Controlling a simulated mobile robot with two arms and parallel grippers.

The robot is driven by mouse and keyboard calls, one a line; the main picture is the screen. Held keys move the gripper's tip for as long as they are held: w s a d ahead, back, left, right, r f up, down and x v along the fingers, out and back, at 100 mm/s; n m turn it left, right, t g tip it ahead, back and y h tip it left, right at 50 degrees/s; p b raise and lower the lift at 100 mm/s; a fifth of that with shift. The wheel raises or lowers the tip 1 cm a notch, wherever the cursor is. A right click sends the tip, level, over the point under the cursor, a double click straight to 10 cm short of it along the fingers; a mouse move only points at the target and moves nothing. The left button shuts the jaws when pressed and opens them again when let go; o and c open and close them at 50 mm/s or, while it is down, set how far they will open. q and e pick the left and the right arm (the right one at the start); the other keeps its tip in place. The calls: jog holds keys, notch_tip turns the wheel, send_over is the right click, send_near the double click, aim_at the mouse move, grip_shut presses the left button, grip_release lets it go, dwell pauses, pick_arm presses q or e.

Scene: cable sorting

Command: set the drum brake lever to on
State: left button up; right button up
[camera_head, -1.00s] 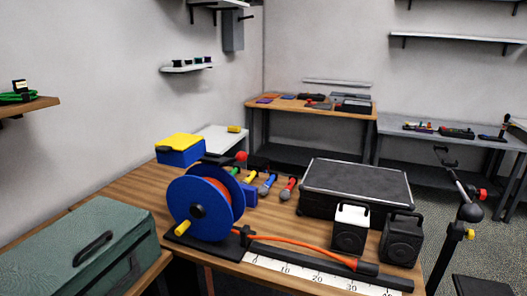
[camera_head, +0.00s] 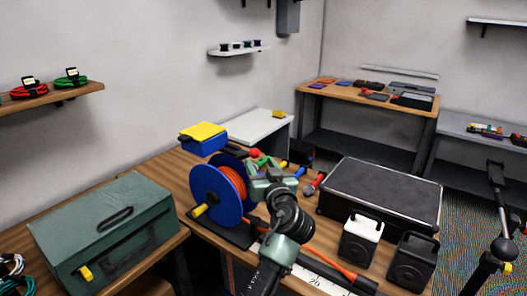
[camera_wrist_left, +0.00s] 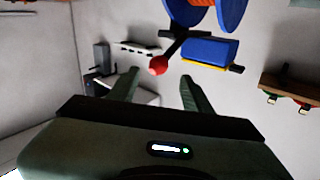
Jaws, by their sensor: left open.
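The cable drum (camera_head: 216,196) has blue flanges and wound orange cable, and stands on a black base on the wooden bench. Its brake lever, a dark bar with a red knob (camera_head: 254,153), shows behind the drum's right side. In the left wrist view the red knob (camera_wrist_left: 158,65) and black bar (camera_wrist_left: 175,47) are clear, beside the blue flanges. My left gripper (camera_head: 262,169) is just right of the drum, close to the knob. In the wrist view my open fingers (camera_wrist_left: 159,88) straddle the line to the knob. Contact cannot be told. My right gripper is not in view.
A blue box with yellow top (camera_head: 203,136) stands behind the drum. Several coloured connectors (camera_head: 315,184) lie to the right, near a black case (camera_head: 381,194). A green toolbox (camera_head: 105,235) sits at left.

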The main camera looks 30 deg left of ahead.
aim_at(256, 154)
pick_arm(q)
jog(key=shift+w+a+r, duration=0.25)
jog(key=shift+w, duration=0.05)
jog(key=p+x, duration=0.2)
jog(key=x, duration=0.4)
jog(key=shift+w+f, duration=0.1)
jog(key=shift+w+a+f, duration=0.1)
jog(key=shift+w+a, duration=0.05)
jog(key=shift+w, duration=0.05)
grip_shut()
jog(key=shift+f, duration=0.1)
dwell(0.8)
